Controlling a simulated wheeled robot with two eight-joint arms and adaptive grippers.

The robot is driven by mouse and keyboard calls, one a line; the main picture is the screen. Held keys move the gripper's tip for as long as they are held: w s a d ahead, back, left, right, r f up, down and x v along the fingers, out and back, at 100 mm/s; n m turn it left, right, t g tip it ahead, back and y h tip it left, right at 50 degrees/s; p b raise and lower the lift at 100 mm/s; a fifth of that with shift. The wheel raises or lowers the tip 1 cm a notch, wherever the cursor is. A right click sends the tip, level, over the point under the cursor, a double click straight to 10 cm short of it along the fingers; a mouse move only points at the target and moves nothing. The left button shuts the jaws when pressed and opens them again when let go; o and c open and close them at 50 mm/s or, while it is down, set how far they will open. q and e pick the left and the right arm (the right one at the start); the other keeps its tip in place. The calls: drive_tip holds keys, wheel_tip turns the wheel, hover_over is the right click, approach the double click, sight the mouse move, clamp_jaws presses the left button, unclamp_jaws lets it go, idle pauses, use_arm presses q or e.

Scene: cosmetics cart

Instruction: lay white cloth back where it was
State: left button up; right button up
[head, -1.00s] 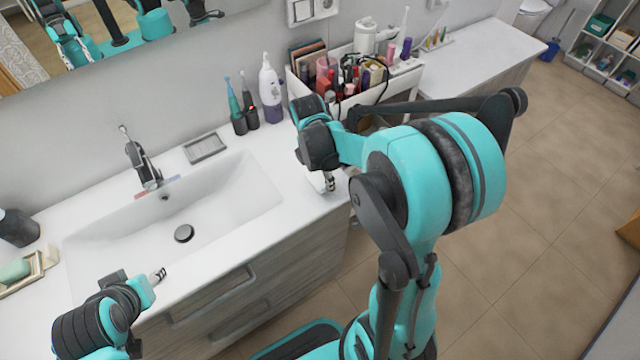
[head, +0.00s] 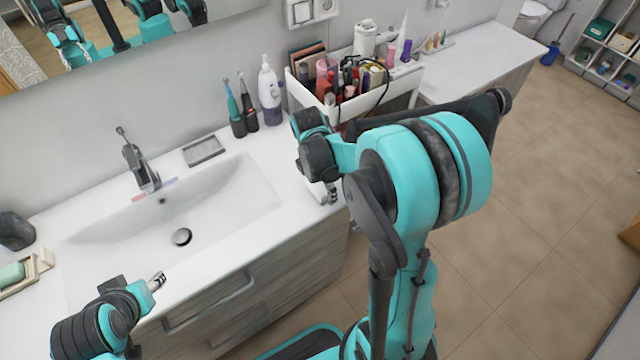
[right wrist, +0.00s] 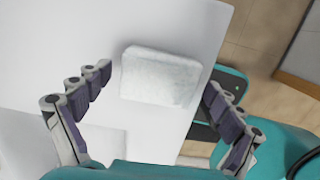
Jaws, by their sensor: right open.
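The white cloth (right wrist: 160,76) shows in the right wrist view as a folded, roughly square pad. It lies on the white counter close to its front edge. My right gripper (right wrist: 159,80) is open, with its fingers spread to either side of the cloth and apart from it. In the head view my right gripper (head: 331,192) is over the counter's front edge right of the sink, and my arm mostly hides the cloth there.
The sink (head: 215,200) fills the middle of the counter. Electric toothbrushes (head: 236,120) and a white bottle (head: 269,98) stand along the wall. A white cart (head: 385,97) full of cosmetics stands behind my right arm. A soap dish (head: 204,150) lies behind the sink.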

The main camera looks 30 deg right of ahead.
sight(316, 189)
wheel_tip(316, 189, up, 11)
drive_tip(key=a+p, duration=0.2)
drive_tip(key=p, duration=0.2)
drive_tip(key=s+a+r+m+t, duration=0.2)
drive_tip(key=s+a+m+t, duration=0.1)
drive_tip(key=m, duration=0.6)
drive_tip(key=s+a+r+m+t+y, duration=0.1)
drive_tip(key=s+a+m+t, duration=0.3)
drive_tip(key=s+m, duration=0.4)
drive_tip(key=shift+a+r+m, duration=0.55)
drive_tip(key=shift+a+m, duration=0.25)
drive_tip(key=shift+m, duration=0.1)
wheel_tip(316, 189, down, 5)
drive_tip(key=b, duration=0.5)
drive_tip(key=shift+r, duration=0.15)
drive_tip(key=shift+d, duration=0.1)
